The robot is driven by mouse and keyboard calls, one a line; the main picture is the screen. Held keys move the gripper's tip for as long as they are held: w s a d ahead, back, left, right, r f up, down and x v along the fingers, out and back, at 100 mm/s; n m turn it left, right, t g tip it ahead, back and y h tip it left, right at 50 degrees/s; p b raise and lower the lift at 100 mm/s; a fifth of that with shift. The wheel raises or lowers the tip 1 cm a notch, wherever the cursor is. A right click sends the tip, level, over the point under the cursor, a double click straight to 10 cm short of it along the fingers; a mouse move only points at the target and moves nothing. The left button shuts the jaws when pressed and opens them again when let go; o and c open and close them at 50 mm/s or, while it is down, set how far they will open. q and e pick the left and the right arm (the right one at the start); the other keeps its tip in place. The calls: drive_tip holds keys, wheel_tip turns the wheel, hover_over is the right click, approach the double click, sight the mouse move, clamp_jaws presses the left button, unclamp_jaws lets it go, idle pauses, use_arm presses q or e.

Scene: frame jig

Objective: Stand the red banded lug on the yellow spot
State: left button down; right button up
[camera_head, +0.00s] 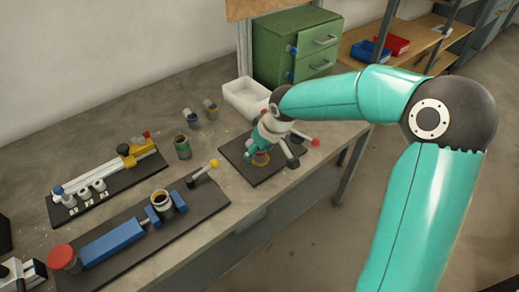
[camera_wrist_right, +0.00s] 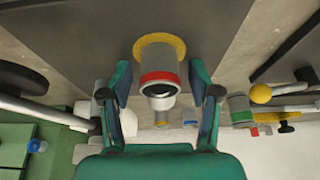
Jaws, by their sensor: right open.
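The red banded lug (camera_wrist_right: 159,77), a grey hollow cylinder with a red band near its open top, stands upright on the yellow spot (camera_wrist_right: 150,43) in the right wrist view. The spot lies on a dark plate (camera_wrist_right: 100,25). My right gripper (camera_wrist_right: 160,78) is open, with one finger on each side of the lug and a gap visible on both sides. In the head view my right gripper (camera_head: 264,148) is low over the plate and hides most of the lug.
A lever with a red knob (camera_head: 315,143) and a white bin (camera_head: 247,98) are close to my right gripper. A green drawer cabinet (camera_head: 290,50) stands behind. A green banded lug (camera_head: 182,147) and two more lie or stand left. A blue vise fixture (camera_head: 113,242) occupies the front.

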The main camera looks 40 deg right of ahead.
drive_tip(key=v, duration=1.2)
drive_tip(key=shift+p, duration=0.35)
drive_tip(key=shift+s, duration=0.15)
